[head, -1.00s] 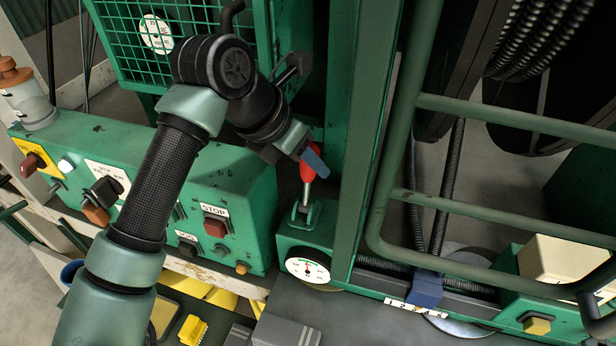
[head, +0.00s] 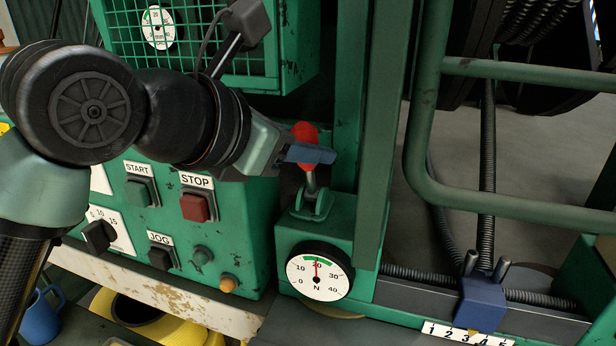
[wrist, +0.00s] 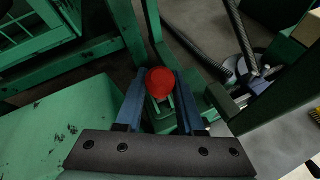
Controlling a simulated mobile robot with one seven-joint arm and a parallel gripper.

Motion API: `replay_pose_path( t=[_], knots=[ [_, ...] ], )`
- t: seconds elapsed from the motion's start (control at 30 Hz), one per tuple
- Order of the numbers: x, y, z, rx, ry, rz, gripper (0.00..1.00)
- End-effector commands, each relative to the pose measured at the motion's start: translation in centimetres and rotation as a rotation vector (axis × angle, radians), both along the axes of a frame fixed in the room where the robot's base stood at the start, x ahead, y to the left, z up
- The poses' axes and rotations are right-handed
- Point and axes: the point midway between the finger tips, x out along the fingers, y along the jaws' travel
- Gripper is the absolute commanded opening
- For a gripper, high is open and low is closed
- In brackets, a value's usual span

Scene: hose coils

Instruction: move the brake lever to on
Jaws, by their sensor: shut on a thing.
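The brake lever has a red knob (head: 303,132) on a short grey stem. It rises nearly upright from a green bracket (head: 313,208) above a round gauge. My gripper (head: 308,153) reaches in from the left and is shut on the red knob, with a blue finger across its near side. In the wrist view the red knob (wrist: 160,83) sits between the two blue fingers (wrist: 160,95). The finger hides part of the knob and upper stem in the head view. I see no on or off marking by the lever.
The gauge (head: 319,271) reads near 20. A green control box (head: 240,240) with START, STOP and JOG buttons stands left of the lever. A green post (head: 382,130) rises close on its right. A tubular guard rail (head: 425,120) lies farther right.

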Motion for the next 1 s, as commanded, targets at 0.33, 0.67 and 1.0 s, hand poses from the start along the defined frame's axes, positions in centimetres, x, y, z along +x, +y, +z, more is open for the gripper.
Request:
replay_pose_path(
  t=[0.33,0.67,1.0],
  knots=[
    [-0.74,0.20,-0.39,-0.031,-0.092,0.000,0.00],
    [-0.85,0.24,-0.19,-0.035,-0.106,-0.001,0.00],
    [-0.85,0.26,-0.27,-0.033,-0.104,-0.001,0.59]
  ],
)
